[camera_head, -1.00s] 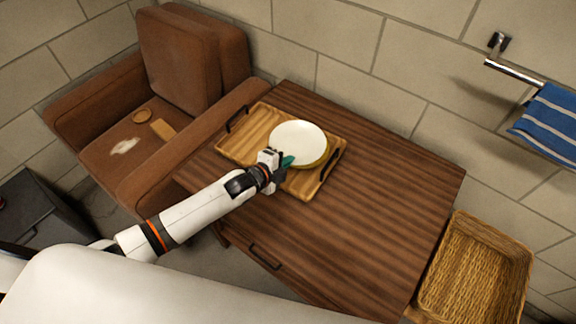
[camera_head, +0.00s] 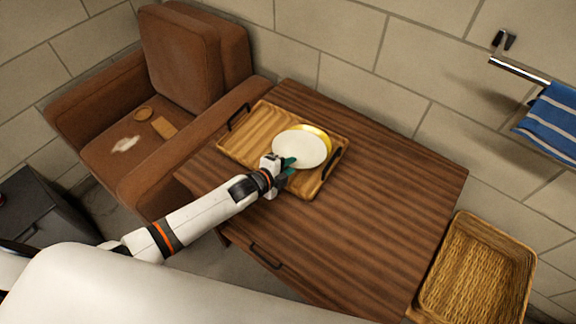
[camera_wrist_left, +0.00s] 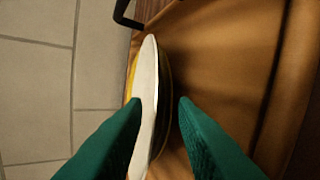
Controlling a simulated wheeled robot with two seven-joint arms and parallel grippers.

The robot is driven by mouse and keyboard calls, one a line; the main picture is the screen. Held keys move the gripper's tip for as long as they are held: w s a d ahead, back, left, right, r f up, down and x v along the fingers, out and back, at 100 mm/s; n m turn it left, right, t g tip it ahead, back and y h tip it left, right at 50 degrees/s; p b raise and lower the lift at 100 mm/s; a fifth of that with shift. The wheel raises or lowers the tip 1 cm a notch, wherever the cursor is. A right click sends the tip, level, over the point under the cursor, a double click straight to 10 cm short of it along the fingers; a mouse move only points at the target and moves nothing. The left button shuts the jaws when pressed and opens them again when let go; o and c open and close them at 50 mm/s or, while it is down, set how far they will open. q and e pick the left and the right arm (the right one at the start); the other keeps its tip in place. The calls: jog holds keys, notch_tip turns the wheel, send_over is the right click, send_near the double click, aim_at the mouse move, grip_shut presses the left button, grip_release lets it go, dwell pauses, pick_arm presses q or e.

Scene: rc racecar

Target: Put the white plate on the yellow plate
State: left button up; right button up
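The white plate (camera_head: 300,149) lies over the yellow plate (camera_head: 322,131) on the wooden tray. It sits off-centre, so a yellow rim shows along its upper right side. My left gripper (camera_head: 291,167) is at the near edge of the white plate, with its green fingers spread. In the left wrist view, the white plate (camera_wrist_left: 149,75) is seen nearly edge-on between the open fingers (camera_wrist_left: 160,102), close to the left finger and apart from the right one. A strip of the yellow plate (camera_wrist_left: 133,78) shows behind it. My right gripper is not in view.
The wooden tray (camera_head: 240,146) with black handles stands on a brown table (camera_head: 390,200). The table's right side is clear. A brown armchair (camera_head: 180,60) stands to the left, a wicker basket (camera_head: 475,275) at lower right. A blue towel (camera_head: 552,120) hangs on the wall.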

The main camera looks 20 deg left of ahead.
pick_arm(q)
jog(key=shift+r, duration=0.15)
jog(key=shift+r+p, duration=0.45)
jog(key=v, duration=1.1)
jog(key=shift+s+a+p, duration=0.25)
jog(key=shift+s+p, duration=0.05)
jog(key=shift+s, duration=0.05)
jog(key=shift+d, duration=0.1)
